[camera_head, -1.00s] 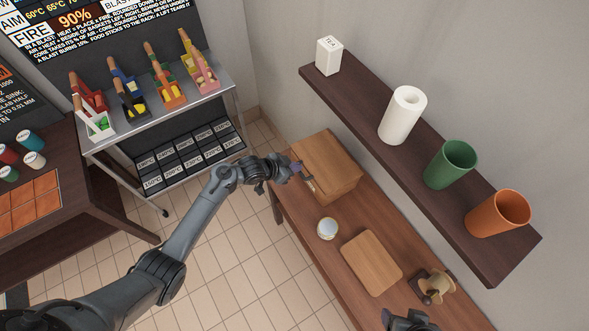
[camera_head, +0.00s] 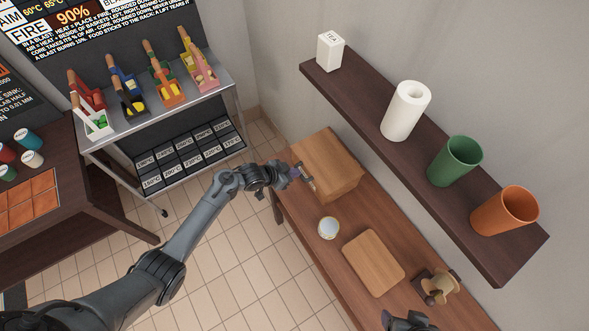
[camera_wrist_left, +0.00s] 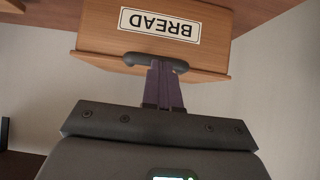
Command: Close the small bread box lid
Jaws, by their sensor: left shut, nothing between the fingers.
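The small wooden bread box (camera_head: 338,160) stands at the far end of the brown table, below the wall shelf. In the left wrist view its face with the upside-down BREAD label (camera_wrist_left: 160,25) and dark handle (camera_wrist_left: 155,62) fills the top. The lid looks shut or nearly so; I cannot tell whether a small gap remains. My left gripper (camera_head: 300,174) is at the box's front; its fingers (camera_wrist_left: 163,72) are shut and empty, at the handle, and contact is unclear. A dark part of my right arm (camera_head: 408,321) shows at the bottom edge; its fingers cannot be made out.
A round white-topped jar (camera_head: 328,228), a cutting board (camera_head: 373,262) and a wooden holder (camera_head: 437,287) stand on the table (camera_head: 330,265). The dark shelf (camera_head: 440,190) overhangs it on the right. A metal rack (camera_head: 160,105) with baskets stands at the left.

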